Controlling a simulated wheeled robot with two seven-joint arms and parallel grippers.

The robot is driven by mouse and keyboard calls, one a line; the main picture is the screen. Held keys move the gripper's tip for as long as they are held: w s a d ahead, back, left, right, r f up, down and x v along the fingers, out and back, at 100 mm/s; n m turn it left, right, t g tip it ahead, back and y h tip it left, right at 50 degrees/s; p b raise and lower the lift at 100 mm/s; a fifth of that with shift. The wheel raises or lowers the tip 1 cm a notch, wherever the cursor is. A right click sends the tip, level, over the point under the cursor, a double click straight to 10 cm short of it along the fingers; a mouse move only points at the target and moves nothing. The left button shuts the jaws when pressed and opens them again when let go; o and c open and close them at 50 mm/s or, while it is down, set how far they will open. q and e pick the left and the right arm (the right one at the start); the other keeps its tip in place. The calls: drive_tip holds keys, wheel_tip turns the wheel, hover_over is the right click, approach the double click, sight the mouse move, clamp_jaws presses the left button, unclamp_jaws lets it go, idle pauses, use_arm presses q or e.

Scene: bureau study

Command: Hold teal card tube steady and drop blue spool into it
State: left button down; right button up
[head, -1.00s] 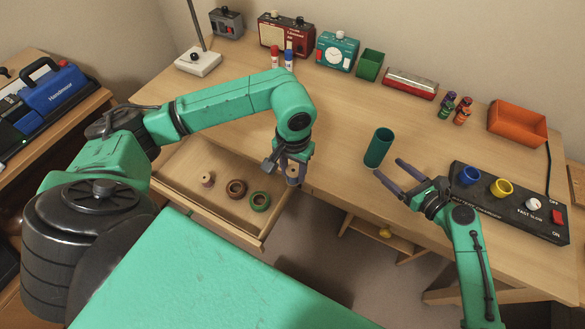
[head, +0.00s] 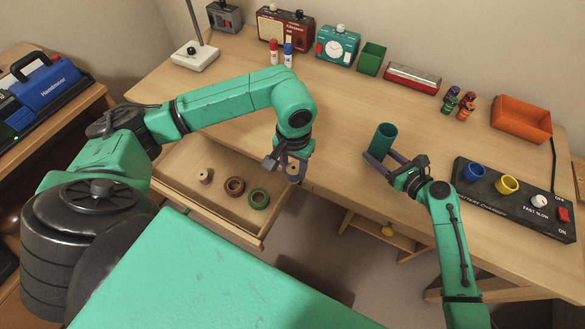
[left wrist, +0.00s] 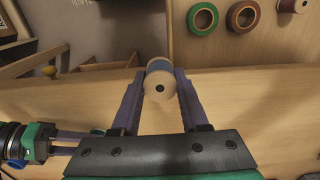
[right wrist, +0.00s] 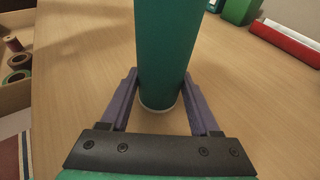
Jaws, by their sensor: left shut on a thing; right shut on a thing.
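The teal card tube (head: 383,138) stands upright near the front edge of the desk. My right gripper (head: 381,164) is shut on its lower part; in the right wrist view a finger lies on each side of the tube (right wrist: 166,50). My left gripper (head: 290,175) is shut on the blue spool (left wrist: 160,67), which shows blue thread and a pale wooden end. The left gripper is over the desk's front edge beside the open drawer, left of the tube and apart from it. The spool is mostly hidden by the fingers in the head view.
The open drawer (head: 178,187) holds another spool (head: 205,176), a brown tape roll (head: 234,186) and a green tape roll (head: 258,198). A black charger (head: 480,192) with blue and yellow cups lies right of the tube. Desk behind the tube is clear up to a red-and-silver box (head: 412,79).

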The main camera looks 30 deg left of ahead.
use_arm(q)
drive_tip(key=w+d+r+n, duration=0.2)
drive_tip(key=w+d+r, duration=0.15)
drive_tip(key=w, duration=0.35)
drive_tip(key=w+d+r+n, duration=0.3)
drive_tip(key=w+r, duration=0.1)
drive_tip(key=w, duration=0.4)
drive_tip(key=w+d+r+n, duration=0.3)
drive_tip(key=d+r+n, duration=0.1)
drive_tip(key=d+r, duration=0.6)
drive_tip(key=f, duration=0.1)
drive_tip(key=a+f, duration=0.1)
drive_tip(key=f, duration=0.3)
drive_tip(key=shift+w+a, duration=0.25)
drive_tip(key=shift+c, duration=1.7)
unclamp_jaws()
wheel_tip(320, 180, up, 8)
drive_tip(key=shift+f, duration=0.25)
